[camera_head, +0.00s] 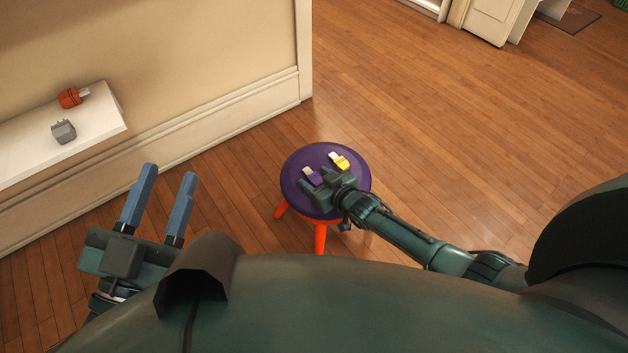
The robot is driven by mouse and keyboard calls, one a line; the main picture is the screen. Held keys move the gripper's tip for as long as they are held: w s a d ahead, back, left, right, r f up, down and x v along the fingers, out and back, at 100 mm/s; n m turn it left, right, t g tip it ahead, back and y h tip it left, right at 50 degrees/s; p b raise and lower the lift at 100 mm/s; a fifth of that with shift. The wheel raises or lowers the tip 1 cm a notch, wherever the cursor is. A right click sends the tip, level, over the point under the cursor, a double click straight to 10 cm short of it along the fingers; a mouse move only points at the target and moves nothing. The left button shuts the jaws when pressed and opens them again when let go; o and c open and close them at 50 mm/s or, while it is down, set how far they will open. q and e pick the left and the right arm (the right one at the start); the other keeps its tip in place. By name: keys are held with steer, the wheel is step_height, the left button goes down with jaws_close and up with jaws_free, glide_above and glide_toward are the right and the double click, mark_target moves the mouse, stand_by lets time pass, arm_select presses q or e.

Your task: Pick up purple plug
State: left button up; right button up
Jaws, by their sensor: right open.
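The small purple plug (314,178) with a pale end lies on the round purple stool top (292,170). My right gripper (313,187) is over the stool, its open fingers close beside the purple plug. I cannot tell whether they touch it or stand around it. A yellow plug (341,163) with a white end lies just behind and to the right on the same stool. My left gripper (160,200) is open and empty at the lower left, its two blue-grey fingers spread apart, far from the stool.
A white shelf (100,118) on the left wall holds an orange plug (69,98) and a grey plug (64,131). The stool has orange legs (320,238). The wooden floor (440,120) behind and right of the stool is clear.

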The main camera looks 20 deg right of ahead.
steer(key=c, duration=1)
steer(key=shift+c, duration=0.2)
steer(key=shift+r, duration=0.15)
